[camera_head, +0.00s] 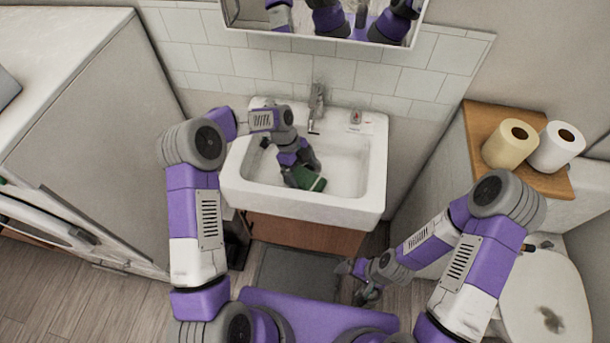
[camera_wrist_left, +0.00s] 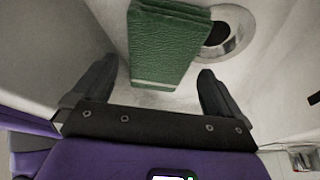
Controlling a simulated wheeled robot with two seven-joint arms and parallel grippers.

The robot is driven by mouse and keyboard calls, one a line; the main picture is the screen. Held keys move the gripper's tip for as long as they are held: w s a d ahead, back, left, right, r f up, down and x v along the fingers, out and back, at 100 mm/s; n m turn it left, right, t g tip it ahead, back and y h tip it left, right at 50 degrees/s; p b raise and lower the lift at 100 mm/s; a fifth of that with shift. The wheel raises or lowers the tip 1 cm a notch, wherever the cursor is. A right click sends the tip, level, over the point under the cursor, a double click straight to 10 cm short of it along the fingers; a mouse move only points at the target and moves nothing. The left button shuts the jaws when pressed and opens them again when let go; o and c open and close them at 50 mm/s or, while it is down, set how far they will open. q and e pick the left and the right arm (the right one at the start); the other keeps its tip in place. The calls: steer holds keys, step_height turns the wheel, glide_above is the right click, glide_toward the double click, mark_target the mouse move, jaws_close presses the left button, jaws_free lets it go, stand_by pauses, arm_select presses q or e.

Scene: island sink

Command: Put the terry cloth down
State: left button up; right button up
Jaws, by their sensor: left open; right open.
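The green terry cloth (camera_head: 312,181) is folded and lies in the basin of the white sink (camera_head: 250,192). In the left wrist view the cloth (camera_wrist_left: 165,48) rests on the basin floor beside the round drain (camera_wrist_left: 228,35), covering part of its rim. My left gripper (camera_head: 299,178) is down in the basin at the cloth. In the left wrist view its two fingers (camera_wrist_left: 158,92) are spread wide, with the cloth's near edge between and just beyond them, apart from both. My right gripper (camera_head: 362,284) is open and empty, low in front of the sink to the right.
A faucet (camera_head: 316,108) stands at the sink's back edge, with a small item (camera_head: 355,117) to its right. A mirror (camera_head: 325,22) hangs above. Two paper rolls (camera_head: 510,143) stand on a wooden shelf (camera_head: 482,118) at right, above a toilet (camera_head: 550,300). A white cabinet (camera_head: 110,110) is at left.

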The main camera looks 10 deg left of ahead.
arm_select(q)
steer(key=p+v, duration=0.1)
steer(key=v, duration=0.8)
steer(key=shift+r+p, duration=0.15)
steer(key=shift+p, duration=0.15)
